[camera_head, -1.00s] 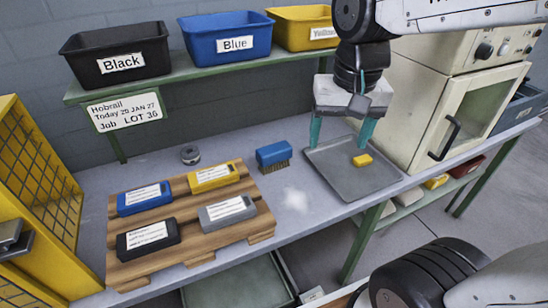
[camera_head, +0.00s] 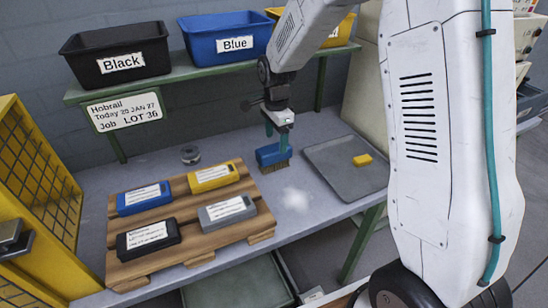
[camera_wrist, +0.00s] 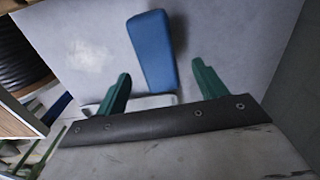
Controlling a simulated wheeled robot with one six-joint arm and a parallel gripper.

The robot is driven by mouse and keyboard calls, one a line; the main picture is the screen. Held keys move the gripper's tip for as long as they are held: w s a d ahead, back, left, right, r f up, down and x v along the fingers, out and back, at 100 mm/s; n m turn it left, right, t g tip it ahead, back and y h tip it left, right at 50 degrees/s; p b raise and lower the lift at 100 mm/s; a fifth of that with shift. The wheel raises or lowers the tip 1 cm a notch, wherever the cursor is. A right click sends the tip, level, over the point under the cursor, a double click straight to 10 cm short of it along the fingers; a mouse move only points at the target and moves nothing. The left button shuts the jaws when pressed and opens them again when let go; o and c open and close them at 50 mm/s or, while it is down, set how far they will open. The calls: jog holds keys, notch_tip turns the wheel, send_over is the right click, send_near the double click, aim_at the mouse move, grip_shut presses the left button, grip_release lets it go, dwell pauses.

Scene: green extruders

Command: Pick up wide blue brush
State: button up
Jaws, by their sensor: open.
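The wide blue brush (camera_head: 272,155) stands on the grey bench, bristles down, between the wooden pallet and the grey tray. In the wrist view its blue back (camera_wrist: 152,50) lies just beyond and between the fingertips. Part of the far finger is hidden in the head view.
A wooden pallet (camera_head: 190,222) with several labelled blocks is left of the brush. A grey tray (camera_head: 335,165) with a yellow block (camera_head: 362,160) is to the right. White powder (camera_head: 295,199) lies in front. A green shelf (camera_head: 200,76) with bins is behind.

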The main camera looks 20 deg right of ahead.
aim_at(276, 155)
notch_tip(276, 155, down, 7)
jog(key=shift+s, duration=0.1)
jog(key=c, duration=1.1)
